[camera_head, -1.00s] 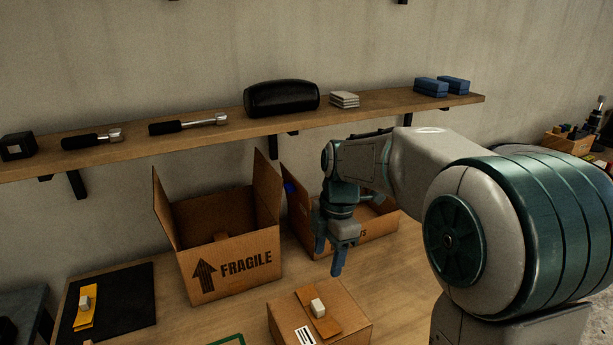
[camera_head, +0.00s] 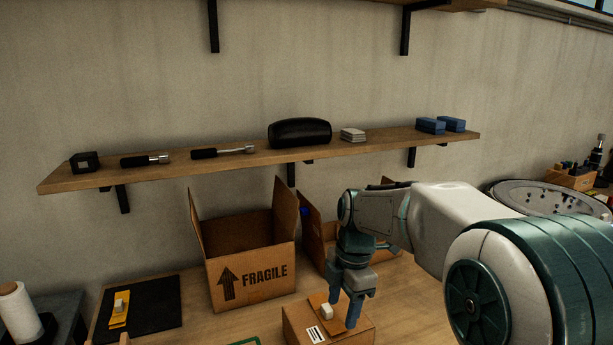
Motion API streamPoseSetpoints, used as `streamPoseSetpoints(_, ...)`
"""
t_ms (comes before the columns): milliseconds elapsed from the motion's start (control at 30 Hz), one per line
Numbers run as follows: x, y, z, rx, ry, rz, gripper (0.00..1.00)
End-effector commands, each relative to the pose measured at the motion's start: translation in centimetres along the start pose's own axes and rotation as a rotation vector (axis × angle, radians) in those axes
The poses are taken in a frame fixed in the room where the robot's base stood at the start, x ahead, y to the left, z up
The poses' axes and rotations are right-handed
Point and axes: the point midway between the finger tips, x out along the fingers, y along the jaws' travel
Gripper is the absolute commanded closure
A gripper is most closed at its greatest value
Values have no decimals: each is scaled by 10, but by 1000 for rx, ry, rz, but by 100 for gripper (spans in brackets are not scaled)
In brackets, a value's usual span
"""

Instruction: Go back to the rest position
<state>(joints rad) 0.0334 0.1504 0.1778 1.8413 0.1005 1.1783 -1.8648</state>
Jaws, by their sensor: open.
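My gripper (camera_head: 344,312) points down at the end of my arm, its two fingers apart. In the picture it overlaps the top of a small closed cardboard box (camera_head: 298,325) on the table, beside a small white block (camera_head: 326,311). I cannot tell whether the fingers touch the box. My arm reaches in from the right side of the view. Nothing shows held between the fingers.
An open FRAGILE box (camera_head: 250,272) stands behind on the wooden table (camera_head: 195,290), with another open box (camera_head: 312,228) beside it, partly hidden by my arm. A wall shelf (camera_head: 262,156) holds tools and a black case (camera_head: 300,132). A black mat (camera_head: 155,300) lies left.

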Motion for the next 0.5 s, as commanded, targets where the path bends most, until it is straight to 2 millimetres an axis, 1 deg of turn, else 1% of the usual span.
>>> streamPoseSetpoints(267,-7,-20,1,193,-28,24,45)
streamPoseSetpoints(500,-13,-44,1,425,-52,59,45)
